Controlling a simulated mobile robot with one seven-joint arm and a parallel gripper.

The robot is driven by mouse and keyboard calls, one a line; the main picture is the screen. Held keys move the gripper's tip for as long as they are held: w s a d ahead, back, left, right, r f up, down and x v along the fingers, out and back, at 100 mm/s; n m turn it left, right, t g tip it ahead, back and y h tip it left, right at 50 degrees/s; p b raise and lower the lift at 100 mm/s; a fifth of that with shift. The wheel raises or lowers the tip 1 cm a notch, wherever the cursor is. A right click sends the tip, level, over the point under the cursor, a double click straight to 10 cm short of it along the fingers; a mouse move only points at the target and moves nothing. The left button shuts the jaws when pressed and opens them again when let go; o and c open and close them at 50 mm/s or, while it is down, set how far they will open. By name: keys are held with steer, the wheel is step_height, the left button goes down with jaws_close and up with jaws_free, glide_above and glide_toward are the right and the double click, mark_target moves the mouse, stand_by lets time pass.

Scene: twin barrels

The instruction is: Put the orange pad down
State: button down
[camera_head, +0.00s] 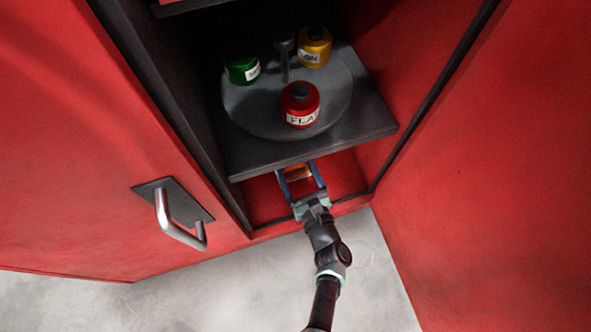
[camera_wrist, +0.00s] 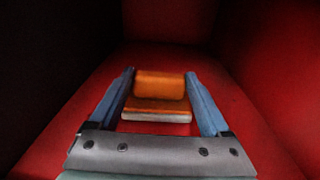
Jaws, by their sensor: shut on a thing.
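My gripper (camera_head: 303,179) is inside the lower red compartment of the cabinet, below the dark shelf. The orange pad (camera_head: 297,172) is between its blue fingers, partly hidden by the shelf edge in the head view. In the wrist view the pad (camera_wrist: 159,95) shows an orange upper face and a pale front edge, and my gripper (camera_wrist: 160,92) is shut on it. The red compartment floor (camera_wrist: 95,85) lies beneath. I cannot tell whether the pad touches the floor.
The dark shelf (camera_head: 245,160) above carries a round grey turntable (camera_head: 262,115) with a green jar (camera_head: 240,70), a yellow jar (camera_head: 314,48) and a red jar (camera_head: 300,103). Red cabinet doors stand on both sides; the left one has a metal handle (camera_head: 172,228).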

steer(key=shift+f, duration=0.1)
steer(key=shift+f, duration=0.1)
jaws_free()
steer(key=shift+s+d+r+p, duration=0.1)
steer(key=shift+s+r+p, duration=0.1)
steer(key=shift+p, duration=0.15)
steer(key=p+v, duration=0.4)
steer(key=v, duration=0.7)
steer(key=shift+s+f+p, duration=0.1)
steer(key=shift+s+p, duration=0.2)
steer(key=shift+p, duration=0.05)
